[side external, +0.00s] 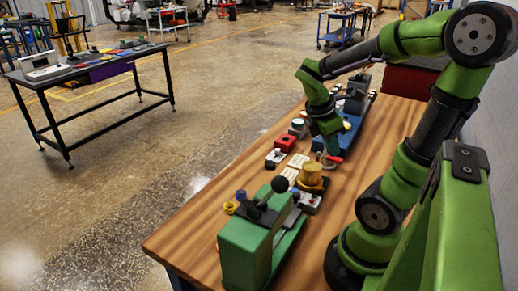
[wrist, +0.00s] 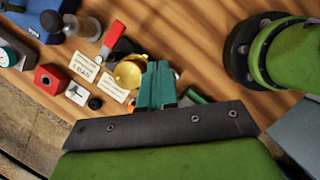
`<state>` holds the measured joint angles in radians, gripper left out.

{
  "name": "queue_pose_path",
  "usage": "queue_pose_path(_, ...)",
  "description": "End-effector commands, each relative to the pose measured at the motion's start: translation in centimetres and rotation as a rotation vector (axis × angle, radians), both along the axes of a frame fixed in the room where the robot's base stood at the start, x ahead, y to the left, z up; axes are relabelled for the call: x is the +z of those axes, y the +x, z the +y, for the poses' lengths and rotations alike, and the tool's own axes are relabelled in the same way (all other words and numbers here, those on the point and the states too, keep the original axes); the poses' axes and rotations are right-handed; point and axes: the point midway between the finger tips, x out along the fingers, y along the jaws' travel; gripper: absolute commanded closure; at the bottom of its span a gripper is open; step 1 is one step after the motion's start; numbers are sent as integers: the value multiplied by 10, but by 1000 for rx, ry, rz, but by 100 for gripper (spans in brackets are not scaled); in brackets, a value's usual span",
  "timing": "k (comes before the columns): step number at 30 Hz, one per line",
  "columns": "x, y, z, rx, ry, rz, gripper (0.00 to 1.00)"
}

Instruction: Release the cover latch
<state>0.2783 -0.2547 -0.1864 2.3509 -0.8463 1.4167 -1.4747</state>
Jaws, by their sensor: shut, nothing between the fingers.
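My gripper (wrist: 158,68) shows in the wrist view with its two teal fingers together and nothing between them. In the side view my gripper (side external: 330,148) points down over the wooden bench. A red handle (wrist: 113,33) lies left of the fingers in the wrist view, apart from them; it also shows in the side view (side external: 333,158). A round brass part (wrist: 128,72) is just left of the fingertips; I cannot tell whether they touch. It stands as a yellow cylinder in the side view (side external: 311,176). No part is clearly identifiable as the cover latch.
A green box (side external: 243,252) with a black ball lever (side external: 279,185) stands at the bench's near end. A red block (wrist: 50,78), white labels (wrist: 85,66) and a blue unit (wrist: 30,18) crowd the left. Bare wood (side external: 185,243) shows at the near left corner.

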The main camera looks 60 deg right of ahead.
Motion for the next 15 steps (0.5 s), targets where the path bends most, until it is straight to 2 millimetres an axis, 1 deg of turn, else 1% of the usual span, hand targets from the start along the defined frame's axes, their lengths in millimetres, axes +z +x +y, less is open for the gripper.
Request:
queue_pose_path(1, 6, 1, 2, 2, -2, -3, 100)
queue_pose_path(3, 12, 1, 4, 2, -1, -2, 100)
queue_pose_path(6, 17, 0, 7, 1, 0, -1, 100)
queue_pose_path(15, 18, 0, 7, 1, 1, 1, 100)
